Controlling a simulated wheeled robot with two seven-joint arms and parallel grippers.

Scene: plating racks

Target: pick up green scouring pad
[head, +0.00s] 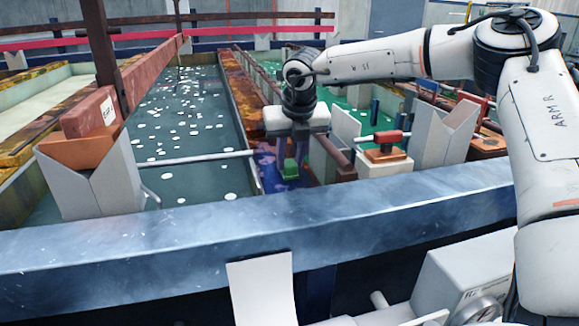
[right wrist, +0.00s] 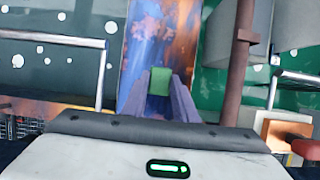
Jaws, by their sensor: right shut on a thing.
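The green scouring pad (head: 290,168) is a small green block between the fingertips of my right gripper (head: 291,160). In the right wrist view the pad (right wrist: 160,81) shows between the tips of the two purple-grey fingers (right wrist: 160,95). My right gripper is shut on it and points down over the narrow blue and rust-stained strip (head: 268,172) between two tanks. I cannot tell whether the pad still touches the strip. My left gripper is not in view.
A tank of dark liquid with white flecks (head: 190,130) lies left, a green tank (head: 350,118) right. A brown pipe (head: 333,150) runs close beside the gripper. Grey V-shaped holders (head: 100,180) (head: 445,135) and a red-handled block (head: 385,150) stand nearby. A blue beam (head: 200,245) crosses in front.

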